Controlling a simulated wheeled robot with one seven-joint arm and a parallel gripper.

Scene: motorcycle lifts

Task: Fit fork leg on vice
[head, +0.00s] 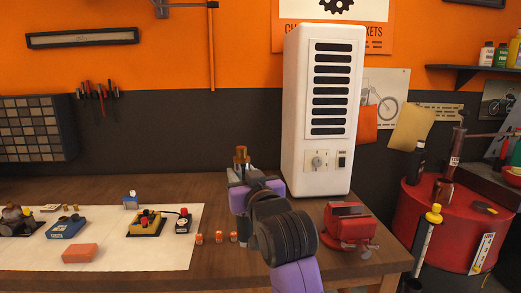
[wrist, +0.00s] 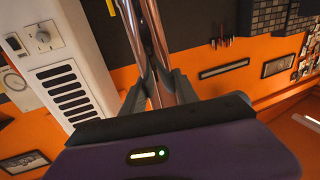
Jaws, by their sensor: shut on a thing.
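My gripper (wrist: 154,82) is shut on the fork leg (wrist: 147,40), which shows in the wrist view as long, shiny, brownish metal tubes running up out of the picture. In the head view my gripper (head: 241,173) is beyond my forearm, in front of the white cabinet's left side, and the copper-coloured end of the fork leg (head: 241,154) sticks up above it. The rest of the leg is hidden. The red vice (head: 348,225) stands on the bench's right front corner, right of my arm and apart from the leg. Its jaws are hard to make out.
A tall white cabinet (head: 295,110) stands at the back of the wooden bench (head: 220,262). A white mat (head: 25,257) at left bears several small parts. Small orange-capped items (head: 219,237) stand near my arm. A red drum (head: 447,235) stands right of the bench.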

